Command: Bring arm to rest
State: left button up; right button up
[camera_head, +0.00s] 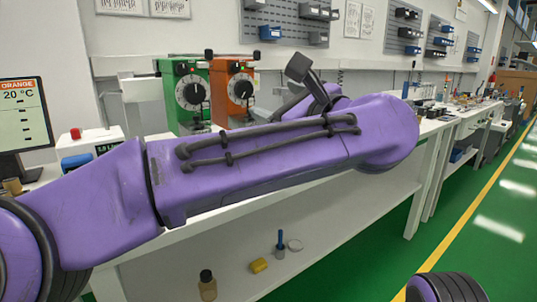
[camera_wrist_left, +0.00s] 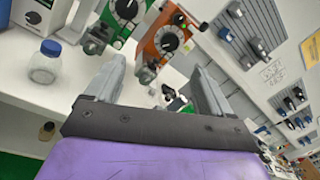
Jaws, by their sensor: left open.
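My left arm (camera_head: 250,165) is purple and stretches across the head view from the lower left, over the front of the workbench. Its forearm folds back behind the elbow at the right. In the wrist view my left gripper (camera_wrist_left: 158,85) has its two grey fingers wide apart, with nothing between them. In the head view the fingers are mostly hidden behind my arm. The green dial machine (camera_head: 190,92) and the orange dial machine (camera_head: 236,92) stand on the bench beyond the arm. My right gripper is not in view.
A monitor (camera_head: 22,115) and a white box with a red button stand at the left. A blue-lidded jar (camera_wrist_left: 45,62) shows in the wrist view. Small items, including a yellow one (camera_head: 258,265), lie on the lower shelf. The green floor (camera_head: 470,220) at the right is clear.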

pick_arm(q)
jog(key=w+d+f+m+t+h, duration=0.15)
jog(key=f+m+h, duration=0.25)
jog(key=f+m, duration=0.8)
jog(key=w+d+f+m+t+h, duration=0.1)
jog(key=w+f+m+t+h, duration=0.2)
jog(key=f+m, duration=0.85)
jog(key=s+a+f+m+g+h, duration=0.1)
jog(key=s+a+f+m+g, duration=0.3)
jog(key=f, duration=0.7)
jog(key=s+a+f+m+g+h, duration=0.1)
jog(key=s+a+f+m+g, duration=0.1)
jog(key=a+f+m, duration=0.6)
jog(key=s+a+f+m+g+h, duration=0.1)
jog(key=s+a+f+m+g, duration=0.2)
jog(key=f, duration=1)
jog(key=s+a+f+m+g+y, duration=0.1)
jog(key=s+a+f+g, duration=0.2)
jog(key=s+a+f, duration=0.5)
jog(key=s+a+f+m+g+y, duration=0.1)
jog(key=s+a+f+g+y, duration=0.15)
jog(key=s+a, duration=0.6)
jog(key=s+a+f+m+g, duration=0.1)
jog(key=s+a+f+g, duration=0.25)
jog(key=s, duration=0.95)
notch_tip(320, 180, up, 16)
jog(key=p, duration=1.7)
jog(key=shift+s+r, duration=0.2)
jog(key=shift+s, duration=0.05)
